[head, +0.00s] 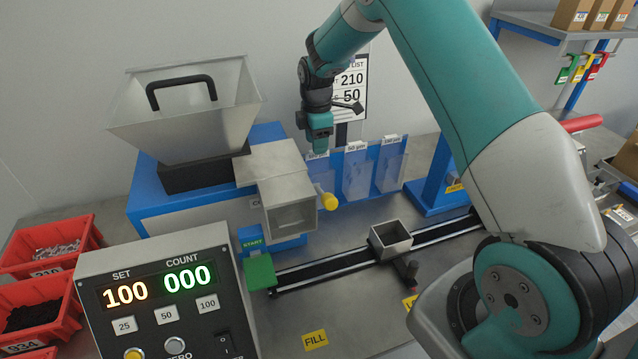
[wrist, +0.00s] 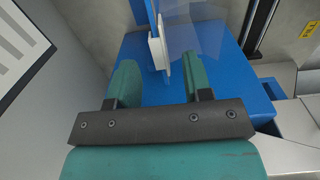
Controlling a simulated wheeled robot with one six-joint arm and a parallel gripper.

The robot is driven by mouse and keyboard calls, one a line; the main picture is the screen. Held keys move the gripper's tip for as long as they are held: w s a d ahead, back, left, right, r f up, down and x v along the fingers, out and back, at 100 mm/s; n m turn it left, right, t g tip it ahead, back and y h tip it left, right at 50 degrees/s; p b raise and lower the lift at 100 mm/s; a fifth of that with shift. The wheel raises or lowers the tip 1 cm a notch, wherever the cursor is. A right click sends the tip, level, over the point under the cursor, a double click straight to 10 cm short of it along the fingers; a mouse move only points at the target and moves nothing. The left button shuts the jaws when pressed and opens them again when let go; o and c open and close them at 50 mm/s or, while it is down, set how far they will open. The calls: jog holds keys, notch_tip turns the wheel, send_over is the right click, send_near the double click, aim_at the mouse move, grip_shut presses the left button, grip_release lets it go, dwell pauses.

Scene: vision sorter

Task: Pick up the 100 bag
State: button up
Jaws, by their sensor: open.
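Three clear bags hang in a row on a blue rack in the head view. The rightmost bag (head: 390,172) has a small label that seems to read 100; the middle bag (head: 358,178) is labelled 50. The left bag (head: 321,174) is partly hidden and its label is unclear. My gripper (head: 319,147) points down just above the left end of the row, to the left of the 100 bag. In the wrist view my gripper (wrist: 161,80) is open, with a white tab and clear sheet (wrist: 160,50) seen edge-on between the fingers. I cannot tell which bag that is.
A hopper machine (head: 195,110) stands left of the rack, its square spout (head: 295,216) close by. A small open metal box (head: 390,240) sits on the rail in front. The control panel (head: 160,300) shows SET 100, COUNT 000. Red bins (head: 40,320) stand at far left.

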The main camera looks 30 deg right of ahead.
jog(key=shift+f, duration=1.3)
grip_shut()
